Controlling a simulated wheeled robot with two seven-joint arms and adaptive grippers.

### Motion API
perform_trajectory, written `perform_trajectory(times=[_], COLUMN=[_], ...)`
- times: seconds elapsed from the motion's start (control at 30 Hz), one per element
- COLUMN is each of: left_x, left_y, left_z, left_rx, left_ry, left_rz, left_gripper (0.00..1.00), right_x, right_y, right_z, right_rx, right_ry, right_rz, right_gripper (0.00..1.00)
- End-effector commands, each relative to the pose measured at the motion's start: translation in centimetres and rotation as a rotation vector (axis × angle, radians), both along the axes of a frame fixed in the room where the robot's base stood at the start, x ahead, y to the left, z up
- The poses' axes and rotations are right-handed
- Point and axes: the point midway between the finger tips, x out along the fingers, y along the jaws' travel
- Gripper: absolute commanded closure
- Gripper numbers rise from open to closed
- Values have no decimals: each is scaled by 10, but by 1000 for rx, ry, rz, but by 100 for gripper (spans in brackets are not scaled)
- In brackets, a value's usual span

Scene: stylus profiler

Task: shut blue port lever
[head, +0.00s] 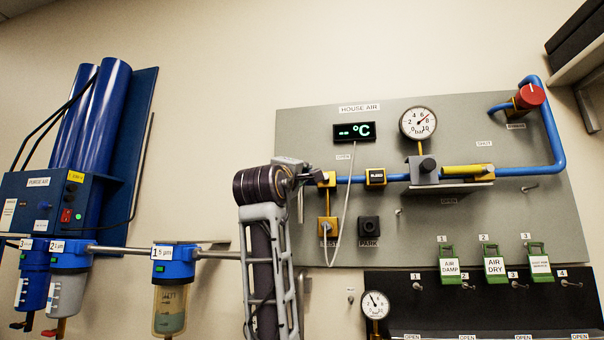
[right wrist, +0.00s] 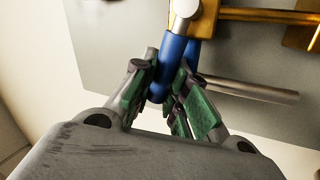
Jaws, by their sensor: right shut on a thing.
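The blue port lever (right wrist: 172,58) shows in the right wrist view as a blue bar hanging from a silver pivot beside a brass fitting. My right gripper (right wrist: 165,88) has its green-padded fingers on either side of the bar and is shut on it. In the head view my right gripper (head: 308,179) is at the left end of the blue pipe, by a yellow fitting (head: 327,180). There my arm and gripper largely hide the lever, so its angle is hard to read. My left gripper is out of view.
The grey HOUSE AIR panel (head: 300,125) carries a round gauge (head: 418,122), a yellow lever (head: 468,171) and a red knob (head: 530,96). A white cable (head: 345,205) hangs close right of my gripper. Filter bowls (head: 170,308) hang at left.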

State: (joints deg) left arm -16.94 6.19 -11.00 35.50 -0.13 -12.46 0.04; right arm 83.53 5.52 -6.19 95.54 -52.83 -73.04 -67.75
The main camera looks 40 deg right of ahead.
Motion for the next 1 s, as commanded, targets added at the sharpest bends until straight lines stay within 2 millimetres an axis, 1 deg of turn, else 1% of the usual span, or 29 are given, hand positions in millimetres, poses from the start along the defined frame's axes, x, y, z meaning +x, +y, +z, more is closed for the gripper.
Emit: perform_trajectory(times=[0.03,0.13,0.4,0.6,0.83,1.0], left_x=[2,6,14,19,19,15], left_y=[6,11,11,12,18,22], left_z=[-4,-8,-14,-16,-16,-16], left_rx=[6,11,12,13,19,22], left_ry=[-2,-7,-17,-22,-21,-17], left_rz=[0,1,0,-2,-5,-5], left_gripper=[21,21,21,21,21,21], right_x=[1,1,2,3,4,4], right_y=[1,1,2,2,2,2], right_z=[-6,-10,-18,-21,-23,-23], right_rx=[-21,-63,-149,-178,-186,-186], right_ry=[26,76,180,216,228,230], right_rz=[0,0,0,1,2,2], right_gripper=[100,100,100,100,100,100])
